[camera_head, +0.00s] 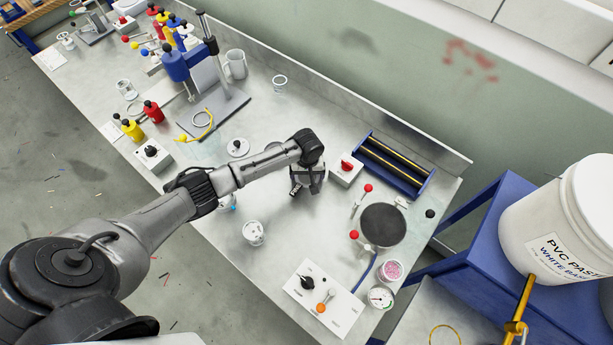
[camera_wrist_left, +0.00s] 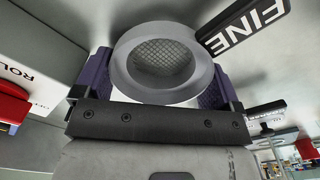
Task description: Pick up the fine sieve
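The fine sieve (camera_wrist_left: 119,73) is a pale grey ring with wire mesh across it and a black tag (camera_wrist_left: 245,27) reading FINE. In the left wrist view it sits between the two purple finger pads of my left gripper (camera_wrist_left: 157,85), which meet its sides. In the head view my left gripper (camera_head: 309,181) is over the middle right of the bench, with the sieve mostly hidden by the fingers. Whether the sieve rests on the bench or is lifted is unclear. My right gripper is not in view.
A white box with a red knob (camera_head: 346,169) stands close to the right of the gripper, before a blue roller frame (camera_head: 428,185). A white cup (camera_head: 254,233) and a dark round plate (camera_head: 383,224) are nearby.

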